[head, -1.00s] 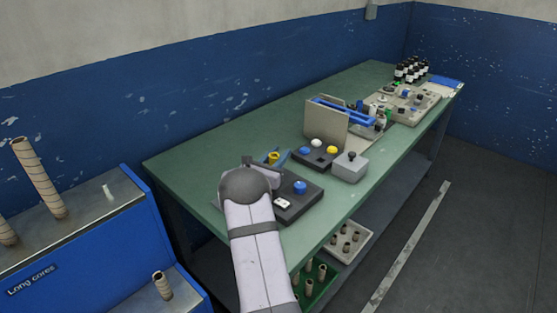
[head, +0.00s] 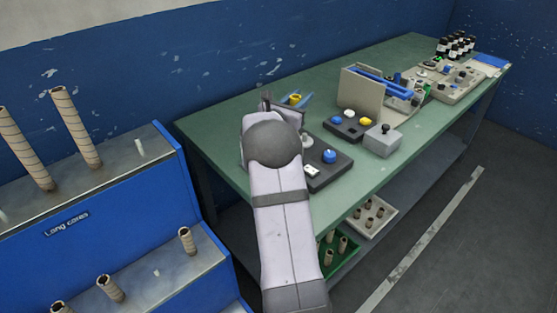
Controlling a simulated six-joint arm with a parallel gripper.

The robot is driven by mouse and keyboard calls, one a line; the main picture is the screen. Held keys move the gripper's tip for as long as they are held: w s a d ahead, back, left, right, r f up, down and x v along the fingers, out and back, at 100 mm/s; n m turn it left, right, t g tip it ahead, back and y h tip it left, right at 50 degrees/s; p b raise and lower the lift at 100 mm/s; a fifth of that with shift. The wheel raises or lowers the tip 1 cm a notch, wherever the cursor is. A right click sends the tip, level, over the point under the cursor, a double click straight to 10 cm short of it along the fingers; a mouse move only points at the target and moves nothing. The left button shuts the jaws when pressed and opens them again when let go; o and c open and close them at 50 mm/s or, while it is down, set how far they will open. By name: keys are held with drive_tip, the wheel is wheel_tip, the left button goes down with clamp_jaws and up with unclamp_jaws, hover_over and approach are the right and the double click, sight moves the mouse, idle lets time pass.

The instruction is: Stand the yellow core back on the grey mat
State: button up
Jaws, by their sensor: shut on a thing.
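The yellow core (head: 295,98) shows as a small yellow piece just beyond the end of my arm, above the near left part of the green table. My gripper (head: 283,104) is shut on it, partly hidden behind my own wrist. A slim blue piece (head: 306,100) sits right beside the core; I cannot tell whether it belongs to the gripper. The core's lower end and its tilt are too small to tell. I cannot make out a grey mat with certainty; my arm covers part of the near table.
A dark button box (head: 326,171) stands right of my wrist, with a pale round thing (head: 306,139) by it. Further right are another button box (head: 346,127), a grey box (head: 382,141) and a tan panel (head: 360,91). The back left tabletop (head: 225,128) is clear.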

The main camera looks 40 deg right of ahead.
drive_tip(key=w+a+r+n+t+y+b, duration=0.1)
drive_tip(key=w+a+t, duration=0.15)
drive_tip(key=a, duration=0.45)
drive_tip(key=w+a+n+t+y+b, duration=0.1)
drive_tip(key=w+a, duration=0.2)
drive_tip(key=a, duration=0.3)
drive_tip(key=s+a+f+m+g+h, duration=0.1)
drive_tip(key=s+f+g, duration=0.1)
drive_tip(key=s, duration=0.4)
drive_tip(key=s+a+f+m+g+h, duration=0.1)
drive_tip(key=s+f+m+g, duration=0.15)
drive_tip(key=s, duration=0.25)
drive_tip(key=shift+n, duration=0.45)
drive_tip(key=shift+f+b, duration=0.5)
drive_tip(key=shift+f, duration=4.35)
drive_tip(key=shift+f, duration=0.1)
drive_tip(key=shift+f, duration=0.15)
drive_tip(key=o, duration=1.1)
